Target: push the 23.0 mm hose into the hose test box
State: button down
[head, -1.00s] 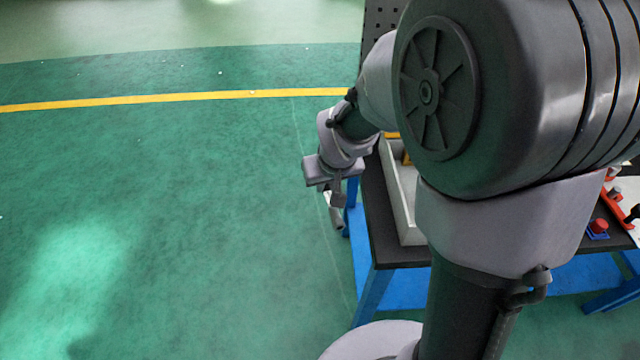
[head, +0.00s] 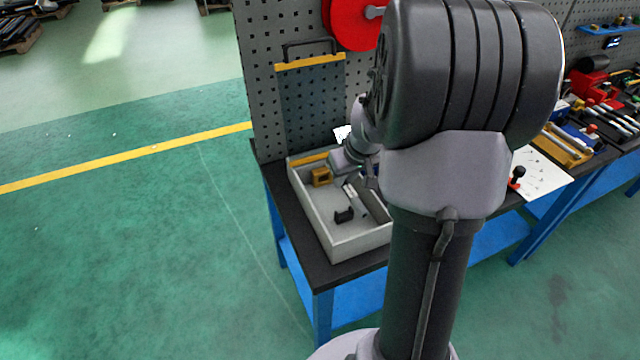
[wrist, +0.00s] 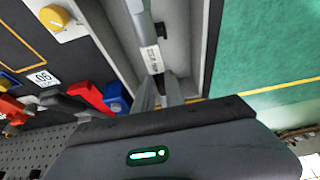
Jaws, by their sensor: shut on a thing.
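In the wrist view my gripper (wrist: 160,92) is shut on a light grey tube (wrist: 141,28), which I take to be the hose. It carries a white label (wrist: 153,60) whose print I cannot read for sure. In the head view my gripper (head: 358,182) is partly hidden by my arm, above a grey open-topped box (head: 322,232) on the bench. A yellow-brown block (head: 321,177) and a black bracket (head: 344,215) lie in that box. I cannot tell which thing is the hose test box.
The bench (head: 300,268) has a black top and blue legs. A grey perforated panel (head: 262,110) stands behind it, with a red reel (head: 350,22). In the wrist view a yellow knob (wrist: 55,18) and red and blue blocks (wrist: 117,98) lie left. Green floor is open left.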

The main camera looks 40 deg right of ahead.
jog(key=shift+f+b, duration=0.1)
jog(key=shift+b, duration=0.25)
notch_tip(320, 180, down, 8)
jog(key=b, duration=0.8)
jog(key=shift+f+b, duration=0.25)
jog(key=shift+b, duration=0.05)
jog(key=shift+r, duration=0.1)
jog(key=shift+w, duration=0.1)
jog(key=shift+w+d+p, duration=0.15)
jog(key=shift+w+p, duration=0.05)
jog(key=shift+w, duration=0.5)
jog(key=shift+w+d+p, duration=0.15)
jog(key=shift+w, duration=0.5)
jog(key=shift+w, duration=0.2)
jog(key=shift+w+d+p, duration=0.25)
jog(key=shift+w+p, duration=0.05)
jog(key=shift+w, duration=0.45)
